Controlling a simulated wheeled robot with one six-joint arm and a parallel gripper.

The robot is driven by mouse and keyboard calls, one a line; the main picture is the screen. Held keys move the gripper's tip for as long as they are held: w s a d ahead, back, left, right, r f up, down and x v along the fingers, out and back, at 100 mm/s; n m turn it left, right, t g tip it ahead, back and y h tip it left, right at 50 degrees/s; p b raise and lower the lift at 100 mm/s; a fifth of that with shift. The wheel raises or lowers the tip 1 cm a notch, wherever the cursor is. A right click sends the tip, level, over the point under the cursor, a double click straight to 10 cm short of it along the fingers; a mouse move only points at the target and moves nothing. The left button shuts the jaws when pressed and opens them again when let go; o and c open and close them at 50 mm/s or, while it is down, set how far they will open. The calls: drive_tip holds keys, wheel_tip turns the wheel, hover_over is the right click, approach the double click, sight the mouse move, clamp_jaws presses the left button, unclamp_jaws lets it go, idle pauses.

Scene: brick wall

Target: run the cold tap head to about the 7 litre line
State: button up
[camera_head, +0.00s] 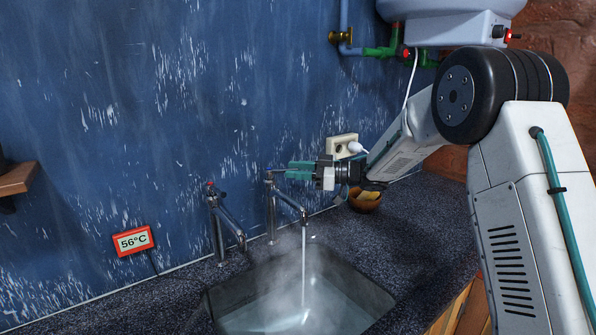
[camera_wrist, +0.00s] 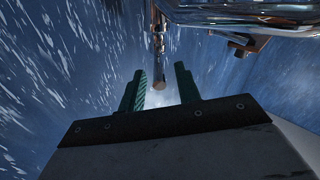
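The tap on the right (camera_head: 271,210) has a small bluish head (camera_head: 268,175), and a thin stream of water (camera_head: 303,265) runs from its spout. The tap on the left (camera_head: 218,225) has a red mark on its head, and no stream shows from it. The sink (camera_head: 225,293) holds some water under haze; I cannot make out litre lines. My gripper (camera_head: 288,171) has green fingers and reaches from the right to the right tap's head. In the wrist view its fingers (camera_wrist: 160,85) stand apart, with a pipe-like metal part between them and gaps on both sides.
A red-framed display (camera_head: 134,240) on the blue wall reads 56°C. A socket with a white plug (camera_head: 343,146) and a brown bowl (camera_head: 364,204) are close to my arm. A wooden shelf (camera_head: 18,178) is at the far left. Dark speckled counter (camera_head: 420,225) surrounds the sink.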

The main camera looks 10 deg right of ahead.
drive_tip(key=v, duration=0.7)
drive_tip(key=shift+d, duration=0.4)
drive_tip(key=shift+s, duration=0.1)
idle(6.8)
